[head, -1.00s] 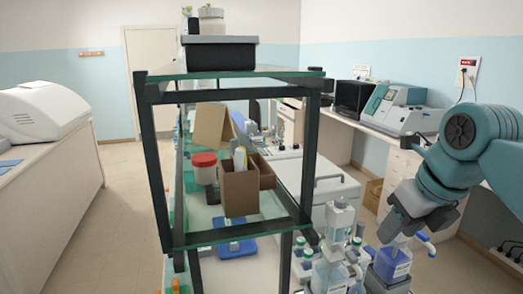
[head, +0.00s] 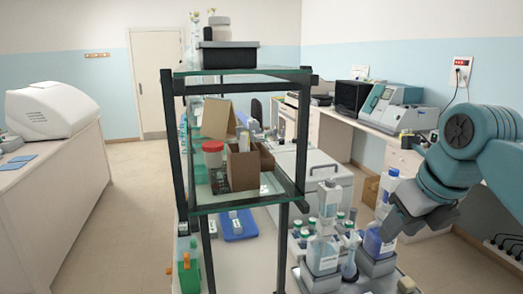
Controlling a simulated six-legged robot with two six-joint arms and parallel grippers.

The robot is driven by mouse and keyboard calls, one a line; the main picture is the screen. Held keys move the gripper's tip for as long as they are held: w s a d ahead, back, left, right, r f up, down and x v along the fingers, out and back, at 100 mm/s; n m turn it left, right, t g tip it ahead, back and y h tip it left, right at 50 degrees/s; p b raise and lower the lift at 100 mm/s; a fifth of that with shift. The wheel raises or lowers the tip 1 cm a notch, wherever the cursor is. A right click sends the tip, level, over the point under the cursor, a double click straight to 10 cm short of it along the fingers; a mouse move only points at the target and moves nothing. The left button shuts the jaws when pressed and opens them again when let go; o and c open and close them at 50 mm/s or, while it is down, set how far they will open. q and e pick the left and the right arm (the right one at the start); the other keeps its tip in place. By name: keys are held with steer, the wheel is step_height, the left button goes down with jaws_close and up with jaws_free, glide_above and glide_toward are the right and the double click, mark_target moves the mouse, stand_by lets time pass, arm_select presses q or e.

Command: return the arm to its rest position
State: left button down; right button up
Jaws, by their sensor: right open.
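My right arm comes in from the right edge, with its teal joints bent. My right gripper (head: 392,226) hangs at the arm's lower end, dark grey and pointing down to the left. It is open, and I see nothing held in it. It is in front of a bottle with blue liquid (head: 378,243), partly covering it; I cannot tell whether they touch. My left gripper is not in view.
A glass shelf rack (head: 245,197) stands in the middle, holding a cardboard box (head: 243,170) and a red-lidded jar (head: 213,155). Several bottles, including a clear one (head: 322,255), stand at the lower right. Benches line both sides; the left floor (head: 135,215) is clear.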

steer(key=s+a+f+n+g, duration=0.2)
steer(key=f+g, duration=0.2)
steer(key=f, duration=1.5)
steer(key=s+a+f+n+g, duration=0.15)
steer(key=f+g, duration=0.25)
steer(key=f, duration=1.5)
steer(key=s+a+f+n+t+y, duration=0.1)
steer(key=s+a+f+n, duration=0.3)
steer(key=s+f+n, duration=0.4)
steer(key=s+a+f+n+t+y, duration=0.1)
steer(key=s+a+f+n+t, duration=0.2)
steer(key=s+f+n, duration=0.6)
steer(key=a+f+n, duration=0.1)
steer(key=n, duration=0.9)
steer(key=shift+a+y+b, duration=0.4)
